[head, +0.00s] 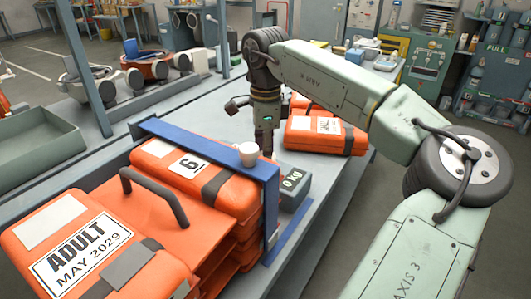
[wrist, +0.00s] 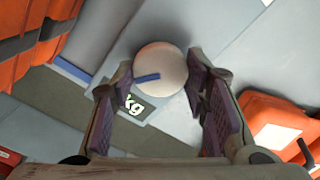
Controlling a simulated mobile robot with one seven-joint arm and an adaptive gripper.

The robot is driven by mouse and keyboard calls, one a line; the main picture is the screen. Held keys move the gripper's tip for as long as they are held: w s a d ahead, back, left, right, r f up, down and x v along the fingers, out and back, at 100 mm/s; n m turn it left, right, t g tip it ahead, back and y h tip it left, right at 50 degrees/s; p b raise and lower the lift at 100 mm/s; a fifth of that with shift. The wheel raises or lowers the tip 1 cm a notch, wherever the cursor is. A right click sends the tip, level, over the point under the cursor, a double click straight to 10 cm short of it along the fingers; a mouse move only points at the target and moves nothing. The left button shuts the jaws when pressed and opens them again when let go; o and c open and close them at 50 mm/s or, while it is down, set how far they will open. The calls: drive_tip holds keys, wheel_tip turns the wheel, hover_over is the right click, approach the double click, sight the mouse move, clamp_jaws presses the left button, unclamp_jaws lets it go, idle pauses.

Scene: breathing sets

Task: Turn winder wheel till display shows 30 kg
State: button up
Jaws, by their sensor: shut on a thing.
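The winder wheel (head: 248,153) is a small pale round knob above the blue frame in the head view. In the wrist view the winder wheel (wrist: 165,62) is a pale disc with a blue mark on its face. My gripper (head: 264,148) points down beside it in the head view. The display (head: 292,180) is a grey box reading 0 kg.
Stacked orange cases (head: 200,185) fill the blue frame (head: 205,145), with one marked ADULT MAY 2029 (head: 90,245) in front. More orange cases (head: 325,134) lie behind the display. A green-grey tray (head: 40,135) stands left.

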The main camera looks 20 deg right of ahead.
drive_tip(key=shift+m, duration=1.6)
drive_tip(key=shift+b, duration=0.3)
drive_tip(key=o, duration=1.1)
drive_tip(key=shift+o, duration=0.2)
wheel_tip(320, 180, up, 12)
drive_tip(key=shift+s, duration=0.1)
